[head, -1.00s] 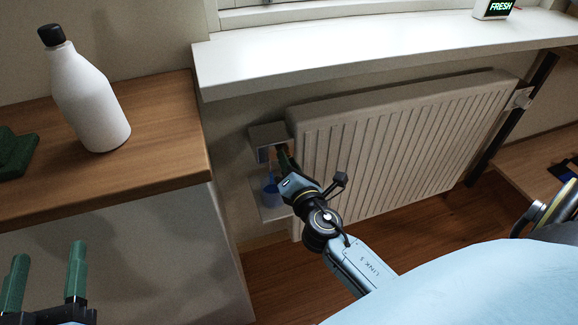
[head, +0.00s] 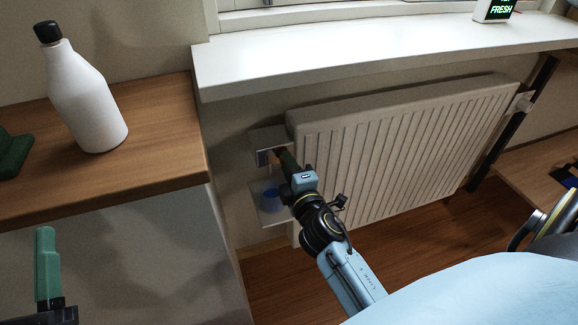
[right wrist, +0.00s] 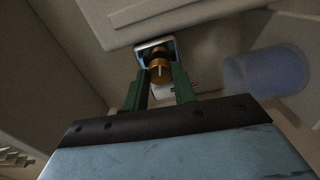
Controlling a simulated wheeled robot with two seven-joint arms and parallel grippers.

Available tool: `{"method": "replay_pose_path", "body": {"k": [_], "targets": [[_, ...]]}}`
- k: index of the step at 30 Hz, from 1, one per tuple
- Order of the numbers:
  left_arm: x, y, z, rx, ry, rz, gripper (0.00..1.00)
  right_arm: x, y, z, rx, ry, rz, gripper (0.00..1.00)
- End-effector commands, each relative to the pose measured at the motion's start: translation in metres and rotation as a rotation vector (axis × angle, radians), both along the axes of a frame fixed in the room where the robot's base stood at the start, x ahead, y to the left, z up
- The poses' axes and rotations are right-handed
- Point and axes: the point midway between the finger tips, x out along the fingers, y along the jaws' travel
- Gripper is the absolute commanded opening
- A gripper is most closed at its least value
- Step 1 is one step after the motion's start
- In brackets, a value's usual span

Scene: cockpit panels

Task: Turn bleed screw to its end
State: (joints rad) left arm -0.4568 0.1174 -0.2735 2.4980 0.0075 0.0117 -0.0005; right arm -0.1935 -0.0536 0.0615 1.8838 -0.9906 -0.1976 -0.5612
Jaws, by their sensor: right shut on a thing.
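The bleed screw (right wrist: 159,70) is a small brass-coloured knob with a pale mark on its face, in front of a light square plate in the right wrist view. My right gripper (right wrist: 160,80) is shut on it, with the green fingers on either side. In the head view the right gripper (head: 286,160) reaches the small bracket at the radiator's upper left end, and the screw is mostly hidden by the fingers. My left gripper (head: 47,265) is at the lower left, with one green finger in frame, apart from everything.
The white ribbed radiator (head: 400,150) hangs under the windowsill (head: 380,45). A blue cup (head: 270,199) stands on a small shelf below the bracket; it also shows in the right wrist view (right wrist: 265,72). A wooden counter (head: 160,130) with a white bottle (head: 88,105) is at left.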

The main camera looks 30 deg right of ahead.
Motion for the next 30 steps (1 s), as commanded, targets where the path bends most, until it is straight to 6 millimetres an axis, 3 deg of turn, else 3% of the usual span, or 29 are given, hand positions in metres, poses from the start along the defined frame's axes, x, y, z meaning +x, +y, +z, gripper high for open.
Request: {"method": "replay_pose_path", "body": {"k": [20,21,25,30], "targets": [[0.0004,-0.0001,-0.0007,0.001,0.005,0.0,0.59,-0.0002,0.0001,-0.0007,0.055,-0.011,0.0,0.04],[0.0004,-0.0001,-0.0007,0.001,0.005,0.0,0.59,-0.0002,0.0001,-0.0007,0.054,-0.011,0.0,0.32],[0.0004,-0.0001,-0.0006,0.001,0.005,0.0,0.59,-0.0002,0.0001,-0.0006,0.054,-0.012,0.0,0.48],[0.0004,0.0,-0.0006,0.001,0.004,0.0,0.59,-0.0001,0.0,-0.0003,0.054,-0.012,0.0,0.48]]}}
